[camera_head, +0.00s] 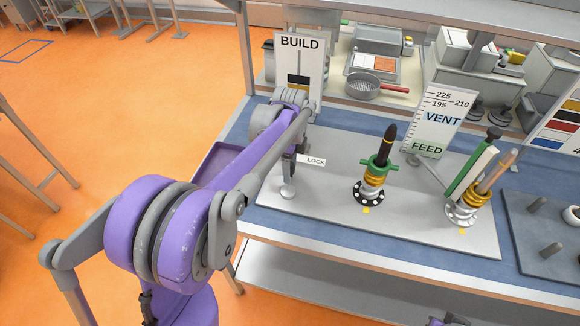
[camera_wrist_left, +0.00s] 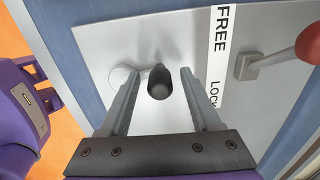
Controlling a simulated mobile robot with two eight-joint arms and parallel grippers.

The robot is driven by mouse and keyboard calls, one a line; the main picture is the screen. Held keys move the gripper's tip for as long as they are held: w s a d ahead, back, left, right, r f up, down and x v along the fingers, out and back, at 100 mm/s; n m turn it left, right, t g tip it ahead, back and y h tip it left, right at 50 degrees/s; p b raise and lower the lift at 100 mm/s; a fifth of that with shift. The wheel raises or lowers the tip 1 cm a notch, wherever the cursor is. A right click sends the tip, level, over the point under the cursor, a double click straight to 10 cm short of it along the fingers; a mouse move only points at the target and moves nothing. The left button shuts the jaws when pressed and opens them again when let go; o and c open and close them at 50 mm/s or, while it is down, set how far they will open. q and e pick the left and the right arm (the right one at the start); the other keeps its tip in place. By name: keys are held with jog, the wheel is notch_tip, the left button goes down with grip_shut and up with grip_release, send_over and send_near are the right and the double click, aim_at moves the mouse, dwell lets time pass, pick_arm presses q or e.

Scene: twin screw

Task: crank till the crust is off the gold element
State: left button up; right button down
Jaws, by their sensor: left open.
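Two upright stacks stand on the grey plate (camera_head: 330,200). The left stack has a gold element (camera_head: 374,180) under a green collar (camera_head: 377,163) and a black pointed top. The right stack has a gold element (camera_head: 472,196), a green bar (camera_head: 470,174) and a tan rod (camera_head: 497,171). I cannot make out crust on either. My left gripper (camera_wrist_left: 158,88) is open over the plate's left end. A dark upright knob (camera_wrist_left: 159,84) shows between its fingers, with no clear contact. A red-tipped lever (camera_wrist_left: 308,45) is to the right, beyond the FREE/LOCK strip (camera_wrist_left: 217,60).
A BUILD gauge board (camera_head: 299,62) stands behind my left arm, and a VENT/FEED board (camera_head: 437,120) stands behind the stacks. A dark tray with pegs (camera_head: 545,225) is at the right. A shelf with a pan (camera_head: 362,86) runs along the back.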

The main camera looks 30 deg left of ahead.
pick_arm(q)
grip_shut()
dwell(0.3)
jog(key=shift+a, duration=0.1)
